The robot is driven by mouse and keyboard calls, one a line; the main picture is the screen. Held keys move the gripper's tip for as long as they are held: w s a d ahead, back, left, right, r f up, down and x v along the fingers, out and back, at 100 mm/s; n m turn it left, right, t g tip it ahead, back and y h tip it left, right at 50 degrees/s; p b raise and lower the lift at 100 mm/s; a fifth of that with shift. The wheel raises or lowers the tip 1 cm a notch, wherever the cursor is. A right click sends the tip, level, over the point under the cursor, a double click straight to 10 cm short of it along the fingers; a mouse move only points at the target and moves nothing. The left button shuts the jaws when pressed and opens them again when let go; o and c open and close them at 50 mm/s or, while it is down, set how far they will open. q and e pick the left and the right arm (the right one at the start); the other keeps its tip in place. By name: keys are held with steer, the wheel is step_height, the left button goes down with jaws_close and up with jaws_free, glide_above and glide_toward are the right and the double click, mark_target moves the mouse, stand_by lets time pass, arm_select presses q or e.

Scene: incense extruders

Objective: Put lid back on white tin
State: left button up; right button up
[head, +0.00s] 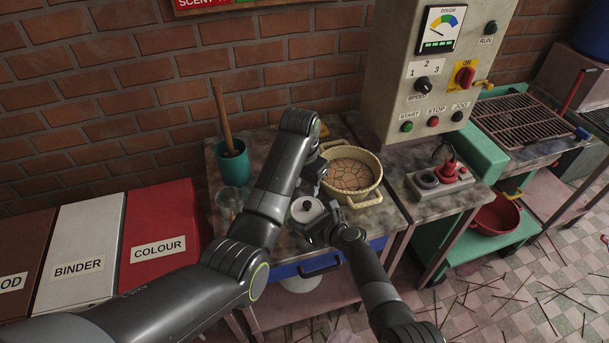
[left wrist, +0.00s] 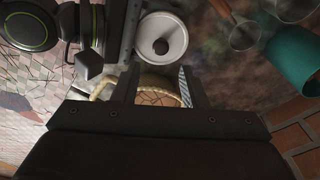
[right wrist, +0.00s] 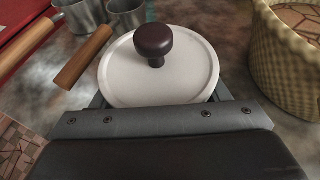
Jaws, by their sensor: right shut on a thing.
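The white lid (right wrist: 160,75) with its dark brown knob (right wrist: 153,42) lies flat over the white tin, whose body it mostly hides. The lid and tin also show in the head view (head: 306,210) and at the top of the left wrist view (left wrist: 162,38). I cannot tell whether the lid is fully seated. My right gripper (head: 320,221) is shut on the white tin below the lid, one finger on each side. My left gripper (left wrist: 160,72) is open and empty, above the table behind the tin, its fingers apart from the lid.
A woven basket (head: 369,194) stands right behind the tin. Wooden-handled metal cups (right wrist: 85,18) are near the tin. A control cabinet (head: 400,60) rises at back right.

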arm_select(q)
steer(key=shift+s+a+r, duration=0.1)
steer(key=shift+s+r, duration=0.1)
steer(key=shift+r, duration=1.35)
arm_select(e)
steer(key=o, duration=1.4)
steer(key=shift+o, duration=0.2)
steer(key=shift+s+d+r, duration=0.15)
steer(key=shift+d, duration=0.05)
steer(key=p+v, duration=0.3)
steer(key=v, duration=0.4)
steer(key=shift+s+d+r, duration=0.1)
steer(key=shift+s+d, duration=0.05)
steer(key=shift+s, duration=0.1)
arm_select(q)
step_height(320, 180, up, 4)
steer(key=shift+f+p, duration=0.2)
steer(key=shift+p, duration=0.15)
arm_select(e)
steer(key=v, duration=0.9)
steer(key=shift+s+d, duration=0.1)
